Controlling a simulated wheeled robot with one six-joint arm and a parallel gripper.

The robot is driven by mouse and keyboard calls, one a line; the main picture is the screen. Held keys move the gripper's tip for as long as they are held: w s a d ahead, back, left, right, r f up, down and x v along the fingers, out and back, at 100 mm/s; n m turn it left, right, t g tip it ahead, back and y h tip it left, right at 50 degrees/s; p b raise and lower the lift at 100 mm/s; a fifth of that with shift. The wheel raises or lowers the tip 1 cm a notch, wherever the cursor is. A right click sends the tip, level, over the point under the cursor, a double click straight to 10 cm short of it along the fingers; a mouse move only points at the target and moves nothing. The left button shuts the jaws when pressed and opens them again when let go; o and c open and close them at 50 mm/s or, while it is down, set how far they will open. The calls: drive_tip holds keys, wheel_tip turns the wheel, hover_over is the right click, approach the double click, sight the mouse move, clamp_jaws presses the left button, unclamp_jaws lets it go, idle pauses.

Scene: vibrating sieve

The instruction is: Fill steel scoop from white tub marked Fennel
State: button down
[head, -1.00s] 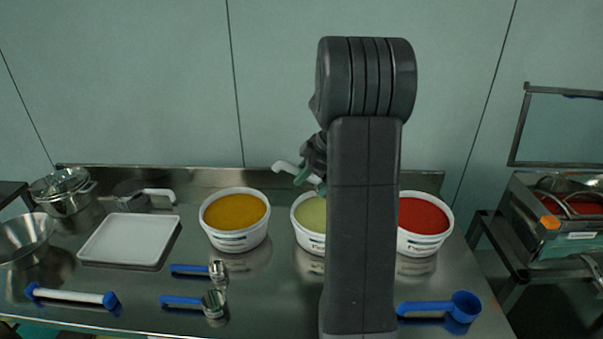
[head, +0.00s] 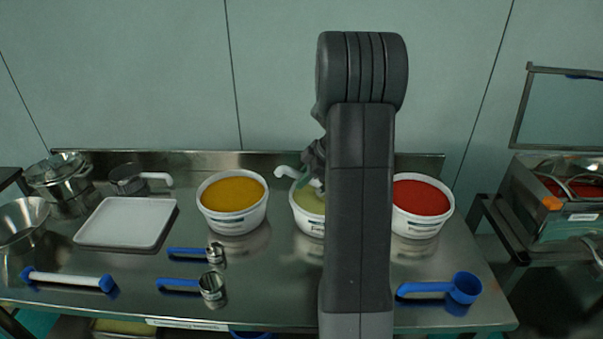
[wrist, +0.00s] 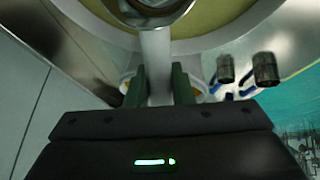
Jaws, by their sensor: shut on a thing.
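The white tub with pale yellow-green contents (head: 309,225) stands in the middle of the three tubs. My arm hides its right side, and its label is too small to read surely. My gripper (wrist: 158,87) is shut on the pale handle of the steel scoop (wrist: 157,50). In the head view the curved handle end (head: 287,171) shows above the tub's rim. The scoop's round bowl is at the top edge of the wrist view, over the yellow-green contents. I cannot tell whether it touches them or holds any.
A tub of orange-yellow powder (head: 233,222) stands left and a tub of red powder (head: 416,226) right. A white tray (head: 88,237), a steel pot (head: 62,182) and a white-handled pan (head: 127,180) are at left. Blue-handled measuring scoops (head: 211,287) lie in front.

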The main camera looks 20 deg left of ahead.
drive_tip(key=shift+w+d+f+b, duration=0.2)
drive_tip(key=shift+d+f+b, duration=0.25)
drive_tip(key=shift+f, duration=0.35)
drive_tip(key=shift+w+d+f+b, duration=0.25)
drive_tip(key=shift+d+f, duration=0.25)
drive_tip(key=shift+f, duration=0.35)
drive_tip(key=shift+w+d+f+b, duration=0.25)
drive_tip(key=shift+d+f, duration=0.25)
drive_tip(key=shift+f, duration=0.3)
